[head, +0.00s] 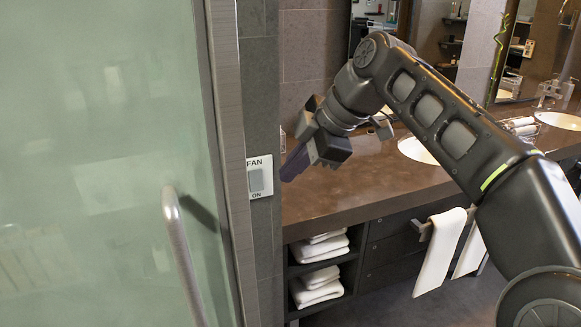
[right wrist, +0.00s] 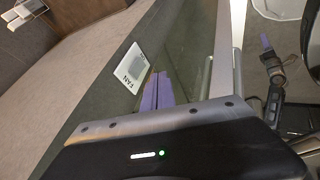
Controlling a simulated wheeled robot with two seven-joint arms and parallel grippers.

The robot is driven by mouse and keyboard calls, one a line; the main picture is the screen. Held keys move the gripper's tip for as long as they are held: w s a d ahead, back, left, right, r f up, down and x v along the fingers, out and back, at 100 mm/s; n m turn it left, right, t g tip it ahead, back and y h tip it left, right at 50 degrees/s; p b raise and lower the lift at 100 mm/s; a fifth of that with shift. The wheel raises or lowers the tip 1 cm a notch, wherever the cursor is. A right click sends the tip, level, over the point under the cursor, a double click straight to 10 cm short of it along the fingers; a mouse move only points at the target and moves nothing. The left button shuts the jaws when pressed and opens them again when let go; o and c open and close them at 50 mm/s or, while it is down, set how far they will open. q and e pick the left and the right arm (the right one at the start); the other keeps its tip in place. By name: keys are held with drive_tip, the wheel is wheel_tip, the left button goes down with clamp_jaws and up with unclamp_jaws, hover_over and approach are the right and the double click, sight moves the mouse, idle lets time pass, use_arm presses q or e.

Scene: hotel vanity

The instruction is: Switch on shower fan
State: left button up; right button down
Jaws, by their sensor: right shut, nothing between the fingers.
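The fan switch (head: 260,177) is a white plate marked FAN above and ON below, with a grey rocker, on the dark tiled wall strip beside the glass shower door. My left gripper (right wrist: 267,50) seems to show small in the right wrist view, jaws unclear.
The frosted glass door (head: 100,160) with its metal handle (head: 183,255) stands left of the switch. The brown vanity counter (head: 345,190) runs to the right, with folded towels (head: 318,285) on shelves below and a hanging towel (head: 440,250).

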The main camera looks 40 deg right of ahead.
sight(256, 190)
drive_tip(key=w+f, duration=0.2)
drive_tip(key=w+f+p, duration=0.1)
drive_tip(key=w+f, duration=0.1)
drive_tip(key=w+f+p, duration=0.1)
drive_tip(key=w+f, duration=0.1)
drive_tip(key=w, duration=0.1)
drive_tip(key=shift+a+f, duration=0.25)
drive_tip(key=shift+w+d+f+p, duration=0.15)
drive_tip(key=shift+w+d+p, duration=0.05)
drive_tip(key=shift+w+p, duration=0.2)
drive_tip(key=shift+w, duration=0.1)
drive_tip(key=f+b, duration=0.1)
drive_tip(key=b, duration=0.2)
drive_tip(key=shift+w+t, duration=0.15)
drive_tip(key=shift+t, duration=0.15)
drive_tip(key=shift+r+p, duration=0.4)
drive_tip(key=shift+p, duration=0.05)
drive_tip(key=shift+r, duration=0.15)
